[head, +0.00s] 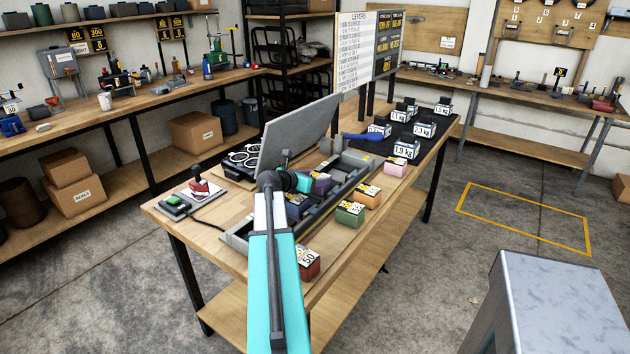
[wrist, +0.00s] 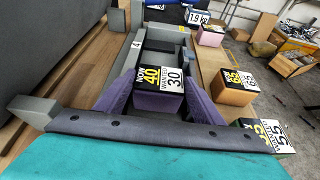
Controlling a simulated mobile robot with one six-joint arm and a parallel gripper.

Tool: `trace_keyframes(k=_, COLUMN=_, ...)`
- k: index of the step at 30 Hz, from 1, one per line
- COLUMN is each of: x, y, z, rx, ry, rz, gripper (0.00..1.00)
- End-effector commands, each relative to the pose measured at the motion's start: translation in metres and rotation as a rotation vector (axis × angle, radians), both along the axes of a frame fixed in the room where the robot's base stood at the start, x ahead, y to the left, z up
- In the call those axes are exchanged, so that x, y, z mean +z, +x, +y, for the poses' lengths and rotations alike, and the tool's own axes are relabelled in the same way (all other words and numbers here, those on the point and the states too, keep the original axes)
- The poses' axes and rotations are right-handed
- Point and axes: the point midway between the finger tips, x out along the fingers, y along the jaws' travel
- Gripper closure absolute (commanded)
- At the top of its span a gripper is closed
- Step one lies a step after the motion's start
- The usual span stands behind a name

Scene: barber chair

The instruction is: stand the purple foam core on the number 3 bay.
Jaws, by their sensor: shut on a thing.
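The purple foam core (wrist: 158,100), a block with a NOW 40 / WANTED 30 label, sits between the two jaws of my gripper (wrist: 160,92) in the wrist view. My gripper is shut on it. In the head view the purple core (head: 321,184) shows just past my gripper (head: 305,182), over the long grey bay rack (head: 236,240). The core looks upright; I cannot tell whether it touches the rack floor. A number 4 mark (wrist: 136,44) shows on the rack beyond the core. I cannot make out a number 3 mark; my gripper and the core cover part of the rack.
Red (head: 307,263), green (head: 350,214), orange (head: 367,195) and pink (head: 396,167) blocks stand along the rack's right side. A tall grey panel (head: 295,135) stands at its left. Labelled weights on a black mat (head: 437,127) lie at the bench's far end.

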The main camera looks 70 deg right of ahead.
Motion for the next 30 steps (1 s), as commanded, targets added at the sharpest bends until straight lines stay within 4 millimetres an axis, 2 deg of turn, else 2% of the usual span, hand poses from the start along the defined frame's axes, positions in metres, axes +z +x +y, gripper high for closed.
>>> trace_keyframes(k=4, x=-0.0099, y=-0.0006, z=0.0000, rx=-0.001, ry=0.000, rz=0.000, gripper=0.62)
trace_keyframes(k=18, x=-0.0142, y=-0.0011, z=-0.0002, rx=-0.001, ry=0.000, rz=0.000, gripper=0.62)
trace_keyframes(k=19, x=-0.0137, y=-0.0012, z=-0.0003, rx=-0.002, ry=0.000, rz=0.000, gripper=0.33)
trace_keyframes(k=21, x=-0.0135, y=-0.0012, z=-0.0003, rx=-0.002, ry=0.000, rz=0.000, gripper=0.21)
trace_keyframes(k=30, x=-0.0131, y=-0.0016, z=-0.0005, rx=-0.002, ry=0.000, rz=0.000, gripper=0.19)
